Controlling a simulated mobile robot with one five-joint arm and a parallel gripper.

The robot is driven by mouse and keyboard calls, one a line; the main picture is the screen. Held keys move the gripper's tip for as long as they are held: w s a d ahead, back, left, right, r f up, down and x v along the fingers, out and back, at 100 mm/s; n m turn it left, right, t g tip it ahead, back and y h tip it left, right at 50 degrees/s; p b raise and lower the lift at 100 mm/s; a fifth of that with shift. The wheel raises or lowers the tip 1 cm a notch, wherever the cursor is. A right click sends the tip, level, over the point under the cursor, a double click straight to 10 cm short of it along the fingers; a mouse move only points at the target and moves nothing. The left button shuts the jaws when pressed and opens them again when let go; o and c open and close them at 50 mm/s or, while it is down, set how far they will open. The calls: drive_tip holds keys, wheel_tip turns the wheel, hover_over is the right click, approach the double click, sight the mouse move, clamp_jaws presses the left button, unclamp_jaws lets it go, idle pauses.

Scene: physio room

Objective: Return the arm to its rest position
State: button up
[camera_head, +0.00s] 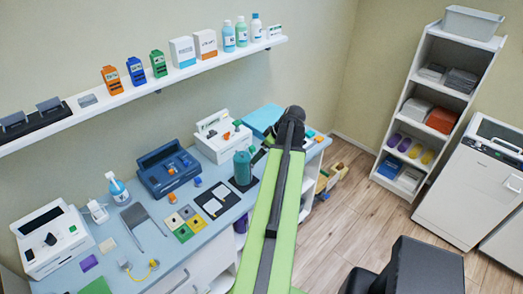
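My green arm with a dark stripe (277,205) reaches from the bottom middle up over the right part of the counter. Its dark joint (291,118) is at the top of the visible stretch. My gripper's fingers cannot be made out; they seem hidden behind the arm. Whether they hold anything does not show. A dark green cylinder (243,168) stands on the counter just left of the arm.
The blue-grey counter (182,262) holds several devices, including a dark blue case (168,171) and a spray bottle (118,188). A wall shelf (145,87) holds bottles and boxes.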

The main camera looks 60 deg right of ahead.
drive_tip(key=shift+w, duration=0.1)
drive_tip(key=w+a+f+n+y+b, duration=0.1)
drive_tip(key=w+a+n, duration=0.1)
drive_tip(key=w+a, duration=0.5)
drive_tip(key=w+a+f+n+y+b, duration=0.15)
drive_tip(key=w+a, duration=0.35)
drive_tip(key=w, duration=0.5)
drive_tip(key=w+a+f+n+g+b, duration=0.1)
drive_tip(key=w+a+f+n, duration=0.1)
drive_tip(key=w+a, duration=0.55)
drive_tip(key=w+a+f+n+g+b, duration=0.15)
drive_tip(key=w+a, duration=0.25)
drive_tip(key=a, duration=0.7)
drive_tip(key=w+a+f+n+y+b, duration=0.1)
drive_tip(key=w+a+f+n+b, duration=0.15)
drive_tip(key=a, duration=1.15)
drive_tip(key=s+a+f+m+g+h+b, duration=0.1)
drive_tip(key=s+a+f+m, duration=0.1)
drive_tip(key=a, duration=0.5)
drive_tip(key=s+a+f+m+g+h, duration=0.2)
drive_tip(key=s+a+m, duration=0.2)
drive_tip(key=a+m, duration=0.3)
drive_tip(key=shift+s+a+b, duration=0.35)
drive_tip(key=shift+a+b, duration=0.05)
drive_tip(key=shift+a, duration=0.05)
drive_tip(key=shift+g, duration=0.25)
